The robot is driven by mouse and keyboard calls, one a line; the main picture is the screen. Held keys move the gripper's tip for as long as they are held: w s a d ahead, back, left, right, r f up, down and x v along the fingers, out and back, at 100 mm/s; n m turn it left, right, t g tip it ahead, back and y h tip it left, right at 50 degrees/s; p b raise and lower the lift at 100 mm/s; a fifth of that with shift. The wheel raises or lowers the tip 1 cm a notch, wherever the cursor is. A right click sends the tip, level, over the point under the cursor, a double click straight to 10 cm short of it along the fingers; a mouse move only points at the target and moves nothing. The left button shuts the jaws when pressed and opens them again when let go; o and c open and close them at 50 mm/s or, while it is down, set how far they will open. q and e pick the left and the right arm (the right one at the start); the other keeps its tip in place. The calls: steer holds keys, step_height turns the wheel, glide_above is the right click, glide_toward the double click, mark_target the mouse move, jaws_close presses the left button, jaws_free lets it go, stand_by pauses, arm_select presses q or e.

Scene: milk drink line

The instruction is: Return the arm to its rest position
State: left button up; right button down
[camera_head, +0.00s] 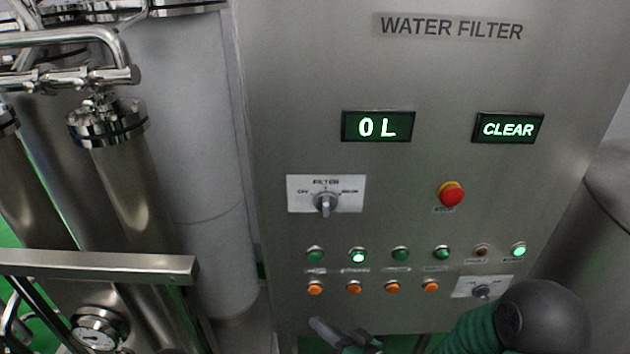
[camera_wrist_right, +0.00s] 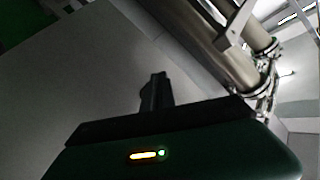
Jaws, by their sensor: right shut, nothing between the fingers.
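My right arm shows at the bottom right of the head view as a dark rounded link and a green ribbed part. My right gripper (camera_head: 345,335) is at the bottom edge, below the row of orange buttons and apart from the panel's controls. In the right wrist view its dark fingers (camera_wrist_right: 156,92) are together with nothing between them. My left gripper is in neither view.
A steel water filter panel (camera_head: 450,80) fills the middle, with displays reading 0 L and CLEAR. It carries a filter knob (camera_head: 325,203), a red stop button (camera_head: 451,194) and several small buttons. Steel cylinders (camera_head: 130,190) and pipes stand at left.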

steer(key=s+d+f+g+h+b, duration=0.2)
steer(key=d+f+h, duration=0.25)
steer(key=d, duration=0.35)
steer(key=s+d+f+g+h+b, duration=0.2)
steer(key=s+d+f+g+h, duration=0.15)
steer(key=d+h, duration=0.35)
steer(key=s+d+m+g+b, duration=0.1)
steer(key=s+d+g, duration=0.2)
steer(key=s, duration=0.6)
steer(key=shift+s+m, duration=0.3)
steer(key=shift+m, duration=0.1)
steer(key=shift+w+d+y, duration=0.1)
steer(key=shift+y, duration=0.15)
